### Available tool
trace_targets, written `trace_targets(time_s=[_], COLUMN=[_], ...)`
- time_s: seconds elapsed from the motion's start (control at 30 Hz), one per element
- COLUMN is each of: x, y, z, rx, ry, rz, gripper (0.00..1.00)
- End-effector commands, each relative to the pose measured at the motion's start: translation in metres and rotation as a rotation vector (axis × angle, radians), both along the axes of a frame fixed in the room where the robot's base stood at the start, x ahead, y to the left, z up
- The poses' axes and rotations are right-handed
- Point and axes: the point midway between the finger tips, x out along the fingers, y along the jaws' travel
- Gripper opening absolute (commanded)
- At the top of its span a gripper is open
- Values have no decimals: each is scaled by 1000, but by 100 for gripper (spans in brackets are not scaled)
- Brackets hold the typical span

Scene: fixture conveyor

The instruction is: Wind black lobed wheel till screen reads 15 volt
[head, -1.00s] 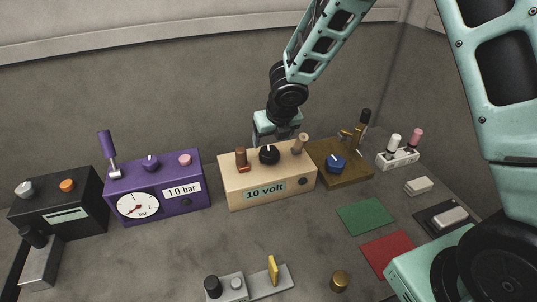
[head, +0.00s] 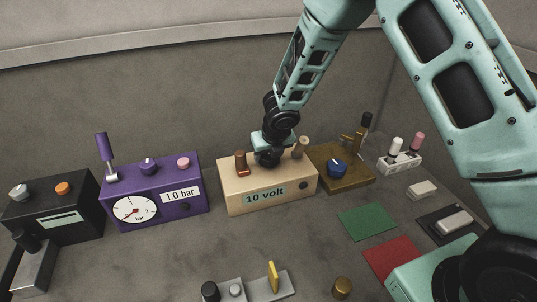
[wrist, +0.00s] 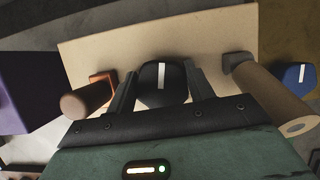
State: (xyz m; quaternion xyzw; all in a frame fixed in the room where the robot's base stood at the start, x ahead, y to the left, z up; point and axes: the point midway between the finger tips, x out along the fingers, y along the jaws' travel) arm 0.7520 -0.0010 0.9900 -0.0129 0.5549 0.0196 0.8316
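The black lobed wheel (wrist: 153,85) has a white pointer line, pointing straight up in the wrist view. It sits on top of the tan box (head: 230,200), mostly hidden by my gripper in the head view. The screen (head: 265,196) on the box's front reads 10 volt. My gripper (wrist: 161,80) is down at the wheel, with one finger on each side of it. The fingers are apart, with little space beside the wheel; I see no clear grip. The gripper also shows over the box in the head view (head: 267,158).
A brown-red lever (wrist: 88,100) and a tan-brown handle (wrist: 270,95) stand close on either side of my fingers. A purple gauge box (head: 190,212) stands left, a brown base with a blue knob (head: 337,168) right. Green (head: 367,222) and red mats lie in front.

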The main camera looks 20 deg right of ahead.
Motion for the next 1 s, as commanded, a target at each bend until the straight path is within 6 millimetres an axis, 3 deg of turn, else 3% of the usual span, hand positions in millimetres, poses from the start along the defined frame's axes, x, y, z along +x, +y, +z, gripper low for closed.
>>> trace_targets(time_s=[0.47,1.0], x=[-1,-1], y=[0,-1], z=[0,0], rx=[0,-1], ry=[1,2], rz=[-82,-545], gripper=[30,30])
